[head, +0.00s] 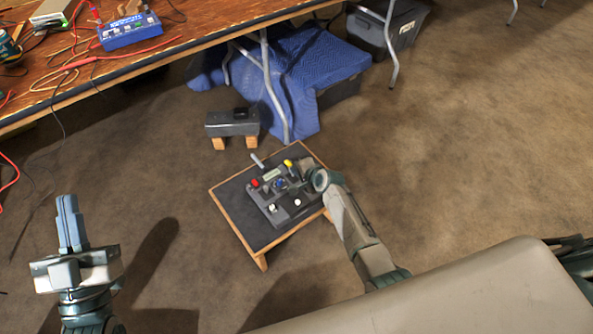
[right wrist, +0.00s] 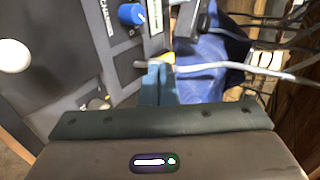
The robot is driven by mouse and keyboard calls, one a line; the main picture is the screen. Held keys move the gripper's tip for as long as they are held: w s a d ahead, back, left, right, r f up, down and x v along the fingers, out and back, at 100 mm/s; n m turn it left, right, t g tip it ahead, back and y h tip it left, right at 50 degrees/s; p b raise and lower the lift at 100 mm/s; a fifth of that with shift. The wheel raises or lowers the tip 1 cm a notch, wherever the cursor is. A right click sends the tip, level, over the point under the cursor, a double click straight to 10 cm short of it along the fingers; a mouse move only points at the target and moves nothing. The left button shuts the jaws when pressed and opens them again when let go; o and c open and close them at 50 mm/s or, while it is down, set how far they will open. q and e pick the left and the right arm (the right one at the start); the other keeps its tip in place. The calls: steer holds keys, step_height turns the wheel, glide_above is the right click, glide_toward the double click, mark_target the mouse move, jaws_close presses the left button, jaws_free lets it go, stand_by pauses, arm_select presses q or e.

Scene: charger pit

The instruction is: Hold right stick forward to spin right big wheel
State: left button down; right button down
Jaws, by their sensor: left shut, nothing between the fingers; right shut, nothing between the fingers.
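A dark control box (head: 268,205) lies on a small wood-edged table (head: 232,211). Two white-topped controls stand on its near part; the right one (head: 297,202) is upright as far as I can tell. A white ball top (right wrist: 14,55) shows at the left edge of the right wrist view, apart from the fingers. My right gripper (right wrist: 157,72) is shut and empty over the box, its fingertips close to a yellow button and a pale rod; contact is unclear. My left gripper (head: 69,222) is shut and empty, away to the left. I can make out no big wheel.
The box also carries a red button (head: 254,183), a yellow button (head: 288,163) and a blue knob (right wrist: 131,14). A grey block on wooden feet (head: 233,122) stands behind. A cluttered workbench (head: 200,28) runs along the back left. Carpet at right is clear.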

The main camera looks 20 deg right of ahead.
arm_select(q)
steer(key=shift+r, duration=0.2)
arm_select(e)
steer(key=shift+r, duration=0.1)
steer(key=shift+r+p, duration=0.75)
steer(key=shift+p, duration=0.2)
arm_select(q)
steer(key=shift+r, duration=0.75)
arm_select(e)
steer(key=shift+s, duration=0.1)
